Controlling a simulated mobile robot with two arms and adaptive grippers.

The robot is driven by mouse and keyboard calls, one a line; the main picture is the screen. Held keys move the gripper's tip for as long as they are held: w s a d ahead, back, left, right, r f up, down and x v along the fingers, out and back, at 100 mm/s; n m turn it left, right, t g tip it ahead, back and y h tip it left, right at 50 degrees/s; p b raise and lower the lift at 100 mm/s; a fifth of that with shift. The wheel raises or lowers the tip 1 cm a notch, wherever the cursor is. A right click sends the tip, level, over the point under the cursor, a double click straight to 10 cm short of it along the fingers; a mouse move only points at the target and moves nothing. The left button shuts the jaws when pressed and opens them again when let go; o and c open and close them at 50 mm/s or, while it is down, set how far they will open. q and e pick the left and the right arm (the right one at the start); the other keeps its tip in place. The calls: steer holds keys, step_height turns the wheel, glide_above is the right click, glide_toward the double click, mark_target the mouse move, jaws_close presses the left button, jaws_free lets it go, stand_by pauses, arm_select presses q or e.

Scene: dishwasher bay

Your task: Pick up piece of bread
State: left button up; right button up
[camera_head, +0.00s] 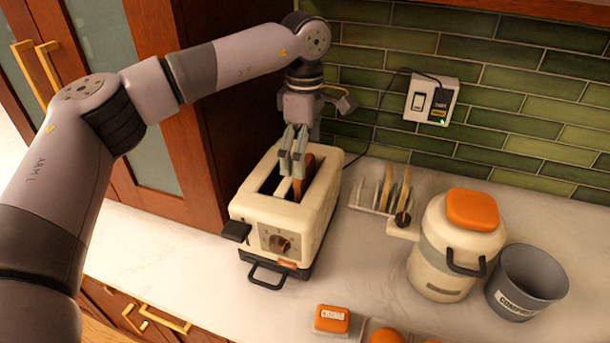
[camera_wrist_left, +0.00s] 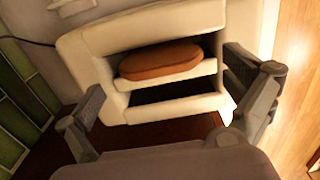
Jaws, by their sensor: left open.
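A cream toaster (camera_head: 297,214) stands on the counter with its front lever and dial toward me. A brown piece of bread (camera_head: 308,166) sits in one of its slots, its upper part above the top. The bread also shows in the left wrist view (camera_wrist_left: 160,60), in the slot on the far side of the divider; the other slot looks empty. My left gripper (camera_head: 294,168) is over the toaster top, pointing down, and partly hides the bread. In the left wrist view its fingers (camera_wrist_left: 165,100) are wide apart and empty. My right gripper is not in view.
Right of the toaster stands a rack (camera_head: 378,195) with upright slices. Beyond it are a cream canister with an orange lid (camera_head: 473,209) and a grey bin (camera_head: 526,281). A wooden cabinet (camera_head: 215,100) stands close on the left. The counter at front left is clear.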

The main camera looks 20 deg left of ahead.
arm_select(q)
steer(key=shift+f, duration=0.85)
steer(key=shift+c, duration=0.2)
steer(key=c, duration=0.9)
steer(key=shift+r, duration=0.15)
